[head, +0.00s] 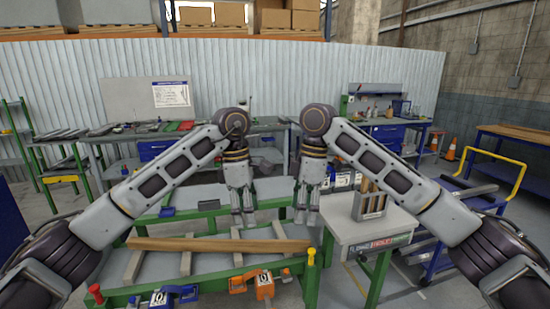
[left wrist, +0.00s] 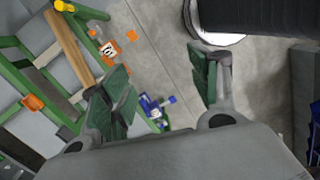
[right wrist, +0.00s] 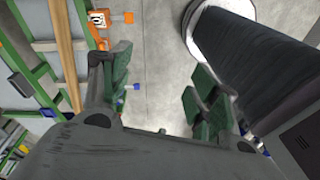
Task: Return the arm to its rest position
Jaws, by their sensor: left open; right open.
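My left gripper (head: 243,207) hangs down in front of me, over the green-framed runout table (head: 311,285). In the left wrist view my left gripper (left wrist: 165,95) has its green-padded fingers spread apart with nothing between them. My right gripper (head: 306,205) hangs beside it, near the left edge of the grey side table. In the right wrist view my right gripper (right wrist: 160,90) also has its fingers apart and empty. Both arms are bent, with elbows out to the sides. A long wooden board (head: 220,245) lies across the runout table.
Orange clamps (head: 264,286) and a blue clamp (head: 178,293) sit on the table's near rail. A grey side table (head: 350,232) with a wooden-slotted holder (head: 370,203) stands to the right. A yellow-handled cart (head: 500,160) is further right. Workbenches line the back wall.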

